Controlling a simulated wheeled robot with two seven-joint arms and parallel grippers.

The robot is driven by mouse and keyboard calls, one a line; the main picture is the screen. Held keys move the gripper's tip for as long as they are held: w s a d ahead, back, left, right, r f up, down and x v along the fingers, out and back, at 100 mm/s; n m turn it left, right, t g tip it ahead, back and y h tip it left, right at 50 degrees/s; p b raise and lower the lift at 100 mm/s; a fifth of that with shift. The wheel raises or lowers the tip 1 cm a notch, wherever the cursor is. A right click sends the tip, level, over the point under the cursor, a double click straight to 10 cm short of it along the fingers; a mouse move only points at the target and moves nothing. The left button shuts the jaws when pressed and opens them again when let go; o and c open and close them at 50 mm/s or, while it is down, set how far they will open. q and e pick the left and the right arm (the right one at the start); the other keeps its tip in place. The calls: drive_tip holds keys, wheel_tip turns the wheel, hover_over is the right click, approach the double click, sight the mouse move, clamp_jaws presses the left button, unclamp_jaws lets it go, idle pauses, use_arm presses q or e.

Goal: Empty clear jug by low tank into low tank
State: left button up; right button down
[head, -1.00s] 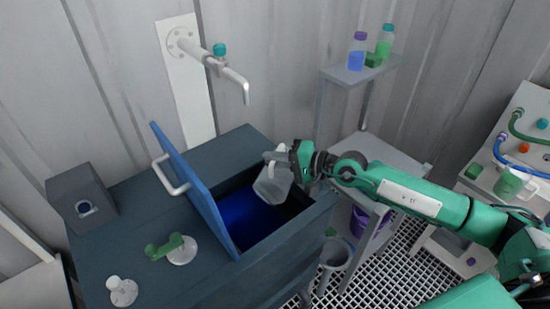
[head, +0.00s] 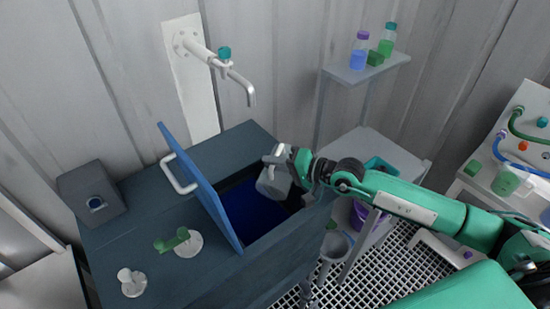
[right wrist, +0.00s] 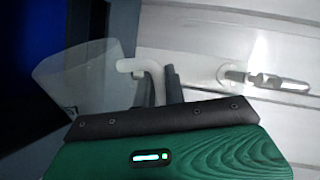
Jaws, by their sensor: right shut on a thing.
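The clear jug (head: 273,183) is held tilted over the opening of the low tank (head: 150,235), on the right side of the opening. My right gripper (head: 293,163) is shut on the jug's handle. In the right wrist view the clear jug (right wrist: 80,75) is at the left, with its pale handle (right wrist: 150,70) between the fingers. Dark blue shows inside the tank opening. The tank's blue lid (head: 200,185) stands raised on the left of the opening. I cannot make out liquid in the jug or a stream from it. My left gripper is not in view.
A wall tap (head: 228,72) with a spout hangs behind the tank. A green-handled valve (head: 182,241) sits on the tank top. A small shelf (head: 368,70) holds bottles. A grey side table (head: 375,150) stands to the right, partly behind my arm.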

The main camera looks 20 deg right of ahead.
idle(0.5)
drive_tip(key=shift+s+a+r+n+p, duration=0.15)
drive_tip(key=shift+s+a+n+p, duration=0.35)
drive_tip(key=shift+p, duration=0.4)
drive_tip(key=shift+s+a+n+t, duration=0.3)
drive_tip(key=shift+s+n, duration=0.1)
idle(1.3)
